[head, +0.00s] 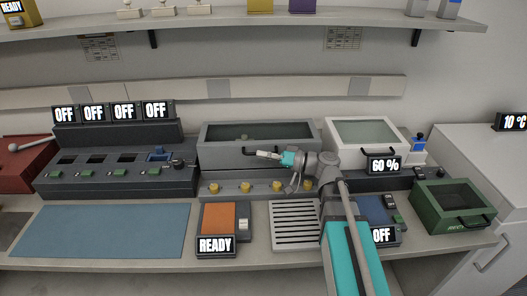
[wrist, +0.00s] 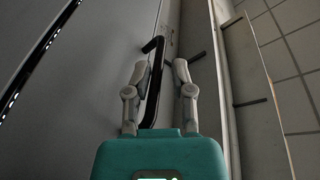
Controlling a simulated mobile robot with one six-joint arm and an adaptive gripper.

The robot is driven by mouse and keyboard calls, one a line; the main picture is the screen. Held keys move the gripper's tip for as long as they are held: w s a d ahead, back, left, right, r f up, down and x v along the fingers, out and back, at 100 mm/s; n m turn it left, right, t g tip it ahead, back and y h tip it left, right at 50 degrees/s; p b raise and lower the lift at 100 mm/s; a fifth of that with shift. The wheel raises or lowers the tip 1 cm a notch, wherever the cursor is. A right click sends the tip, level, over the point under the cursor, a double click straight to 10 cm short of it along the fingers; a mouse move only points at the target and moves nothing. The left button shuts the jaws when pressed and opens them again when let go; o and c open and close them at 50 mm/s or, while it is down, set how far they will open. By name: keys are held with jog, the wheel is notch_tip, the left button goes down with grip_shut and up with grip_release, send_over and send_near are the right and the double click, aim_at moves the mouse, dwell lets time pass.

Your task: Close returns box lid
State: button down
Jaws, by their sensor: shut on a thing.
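A green box (head: 452,222) with a dark top and a black handle stands at the right end of the bench. The fingertips' exact contact is hard to see.
A white-framed box (head: 388,134) with a "60 %" display stands right of the grey box. Yellow knobs (head: 245,187) line the strip below my gripper. A slotted grey tray (head: 296,236) and an orange pad (head: 222,218) lie in front. The blue mat (head: 100,231) is bare.

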jog(key=s+d+r+m+g+h+p, duration=0.2)
jog(key=s+d+r+h+p, duration=0.3)
jog(key=h+p, duration=0.4)
jog(key=s+d+r+m+g+h+p, duration=0.2)
jog(key=s+d+r+h+p, duration=0.4)
jog(key=p, duration=1.6)
jog(key=d+r+m+h, duration=0.1)
jog(key=d+h, duration=0.2)
jog(key=shift+d+m, duration=0.3)
jog(key=shift+d, duration=0.05)
